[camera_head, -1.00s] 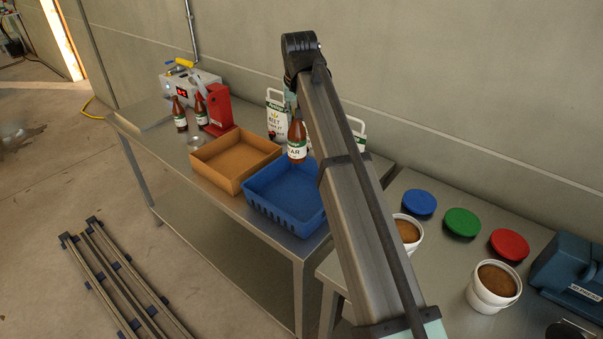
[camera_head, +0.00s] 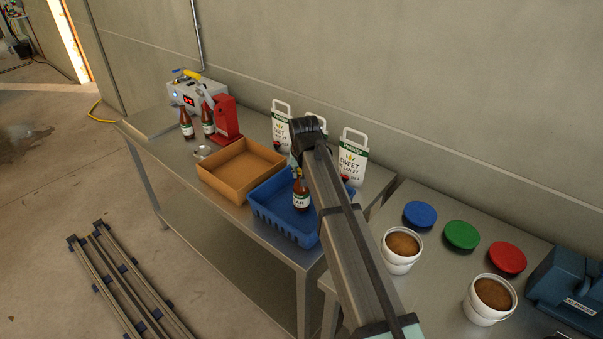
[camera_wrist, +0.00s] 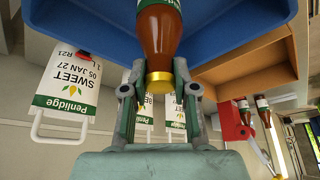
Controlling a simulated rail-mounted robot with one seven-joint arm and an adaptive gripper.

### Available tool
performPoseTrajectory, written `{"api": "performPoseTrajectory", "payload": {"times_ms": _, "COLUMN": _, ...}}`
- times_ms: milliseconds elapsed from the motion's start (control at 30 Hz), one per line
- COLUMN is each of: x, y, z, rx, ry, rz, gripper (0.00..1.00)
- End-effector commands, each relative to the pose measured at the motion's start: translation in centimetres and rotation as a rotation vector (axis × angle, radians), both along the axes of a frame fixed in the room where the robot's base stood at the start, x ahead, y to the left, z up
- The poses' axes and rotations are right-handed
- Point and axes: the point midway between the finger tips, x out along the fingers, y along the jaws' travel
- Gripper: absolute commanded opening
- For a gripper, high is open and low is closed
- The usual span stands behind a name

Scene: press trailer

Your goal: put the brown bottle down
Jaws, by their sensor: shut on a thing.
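A brown bottle (camera_head: 301,197) with a white and green label stands upright within the blue crate's outline in the head view. My gripper (camera_wrist: 160,88) is shut on its neck, just below the gold cap, in the wrist view. The blue crate (camera_head: 272,228) sits on the metal table, and its wall (camera_wrist: 90,40) is close behind the bottle in the wrist view. I cannot tell whether the bottle's base touches the crate floor. In the head view my arm hides part of the crate and most of the gripper.
An orange-brown tray (camera_head: 222,185) stands left of the crate. Behind are white Penlidge pouches (camera_head: 352,158). Two other brown bottles (camera_head: 186,125) stand beside a red device (camera_head: 226,120). White tubs (camera_head: 401,250) and coloured lids (camera_head: 461,235) occupy the right table.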

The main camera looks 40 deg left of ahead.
Motion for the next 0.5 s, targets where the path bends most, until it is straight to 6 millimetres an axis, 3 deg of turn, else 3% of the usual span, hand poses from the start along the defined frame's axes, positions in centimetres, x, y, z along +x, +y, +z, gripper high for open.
{"api": "performPoseTrajectory", "payload": {"times_ms": 133, "x": 0.0, "y": 0.0, "z": -1.2, "rx": 0.001, "ry": -0.001, "rz": 0.000, "gripper": 0.00}}
{"api": "performPoseTrajectory", "payload": {"times_ms": 500, "x": 0.0, "y": 0.0, "z": -1.7, "rx": 0.001, "ry": -0.001, "rz": 0.000, "gripper": 0.00}}
